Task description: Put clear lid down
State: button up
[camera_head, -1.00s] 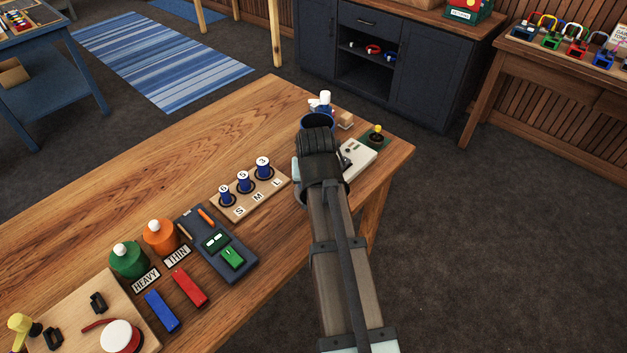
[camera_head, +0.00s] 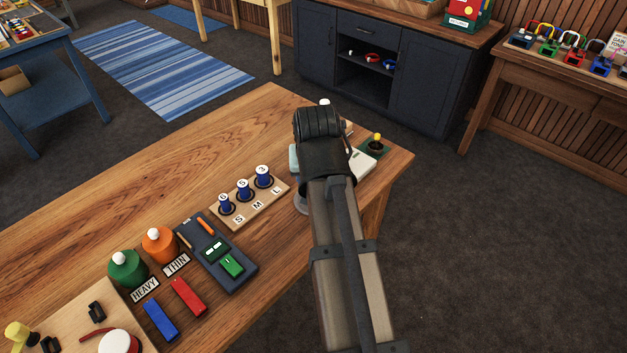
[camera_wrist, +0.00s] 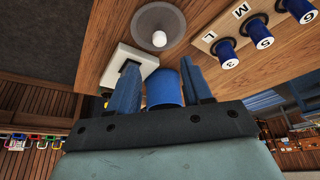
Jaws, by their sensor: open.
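The clear lid (camera_wrist: 154,36), a see-through round piece with a white knob, lies on the wooden table in the wrist view. In the head view a grey rim of it (camera_head: 300,204) shows beside my arm; the rest is hidden. My gripper (camera_wrist: 160,64) is open, its two blue fingers apart, and the lid is beyond the fingertips and clear of them. A blue cylinder (camera_wrist: 164,88) shows between the fingers; I cannot tell whether they touch it. My arm hides the fingers in the head view.
A pale device (camera_head: 361,164) and a green base with a yellow knob (camera_head: 376,146) stand at the table's right end. A wooden board with blue pegs (camera_head: 250,200) is left of the lid. The table's back left is clear.

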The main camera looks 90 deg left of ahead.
jog(key=shift+v, duration=1.25)
